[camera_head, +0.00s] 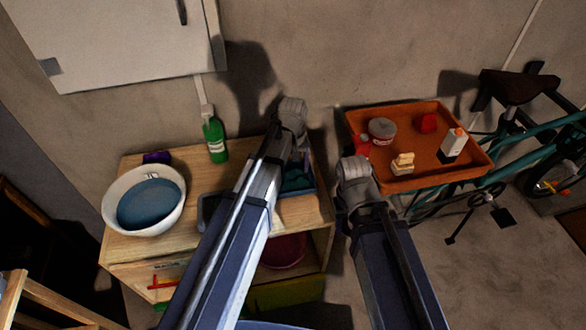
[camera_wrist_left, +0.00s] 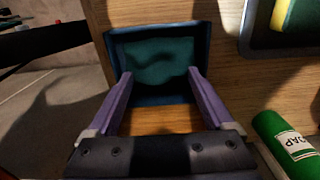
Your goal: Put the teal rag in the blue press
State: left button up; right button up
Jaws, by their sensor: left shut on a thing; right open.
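The teal rag (camera_wrist_left: 158,62) lies flat within the blue press (camera_wrist_left: 204,40) in the left wrist view. My left gripper (camera_wrist_left: 158,76) has its purple fingers shut on the rag, with teal cloth between the tips. In the head view the rag (camera_head: 297,180) and the press (camera_head: 312,188) are partly hidden by my left arm, on the wooden cabinet top. I cannot tell whether the rag touches the press floor. My right gripper (camera_head: 355,172) is open, left of the orange tray's front; its fingers are mostly hidden.
A white basin (camera_head: 112,203) of blue water, a purple item (camera_head: 157,157) and a green soap bottle (camera_head: 214,138) stand on the wooden cabinet (camera_head: 205,171). An orange tray (camera_head: 405,118) with several small items is at right, by a bicycle (camera_head: 520,88).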

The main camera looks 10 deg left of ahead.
aim_at(293, 169)
pick_arm(q)
jog(key=shift+f, duration=0.2)
jog(key=o, duration=1.2)
jog(key=shift+o, duration=0.2)
jog(key=shift+r, duration=0.2)
notch_tip(293, 169, up, 12)
jog(key=p, duration=1.2)
jog(key=s+d+m, duration=0.3)
jog(key=s+m, duration=0.1)
jog(key=s, duration=0.5)
jog(key=s+d+m+y, duration=0.1)
jog(key=s+d+m, duration=0.2)
jog(key=s, duration=0.5)
jog(key=shift+s+d+m, duration=0.15)
jog(key=shift+s+m, duration=0.25)
jog(key=shift+m, duration=0.3)
